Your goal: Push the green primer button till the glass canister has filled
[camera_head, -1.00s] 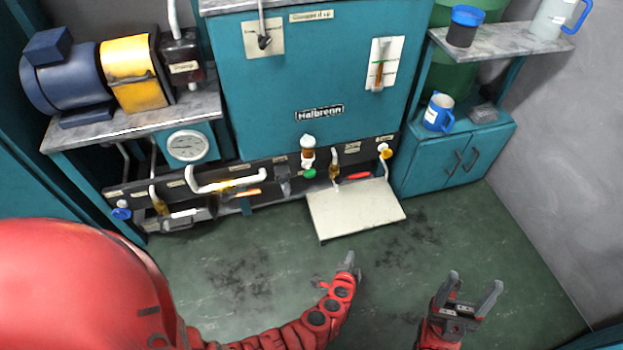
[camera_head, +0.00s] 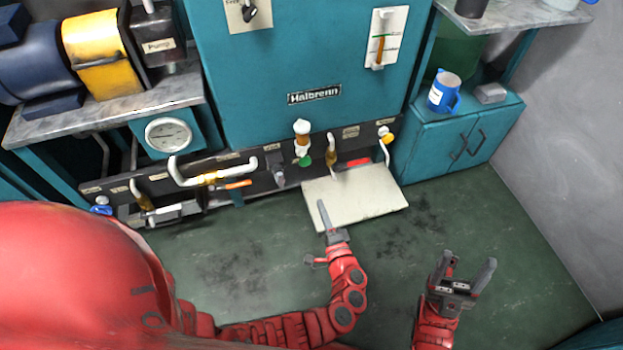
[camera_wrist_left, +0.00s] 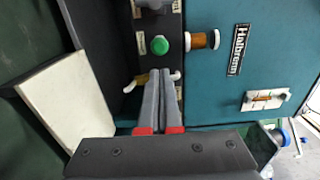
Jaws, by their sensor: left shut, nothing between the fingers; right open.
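The green primer button (camera_head: 304,158) sits on the dark panel at the foot of the teal machine, below a small glass canister (camera_head: 302,130) with amber content and a white cap. In the left wrist view the button (camera_wrist_left: 159,45) is round and faces me, with the canister (camera_wrist_left: 202,40) beside it. My left gripper (camera_head: 322,206) is shut and empty, in front of the panel and over the pale flap. In its wrist view the fingertips (camera_wrist_left: 161,73) point toward the button, apart from it. My right gripper (camera_head: 467,264) is open and empty, over the floor at the right.
A pale hinged flap (camera_head: 356,203) sticks out below the panel. A white pipe (camera_head: 212,176) and an orange handle (camera_head: 238,184) lie left of the button. A red handle (camera_head: 358,162) and a yellow-capped pipe (camera_head: 385,140) lie right. A blue jug (camera_head: 443,93) stands on the cabinet.

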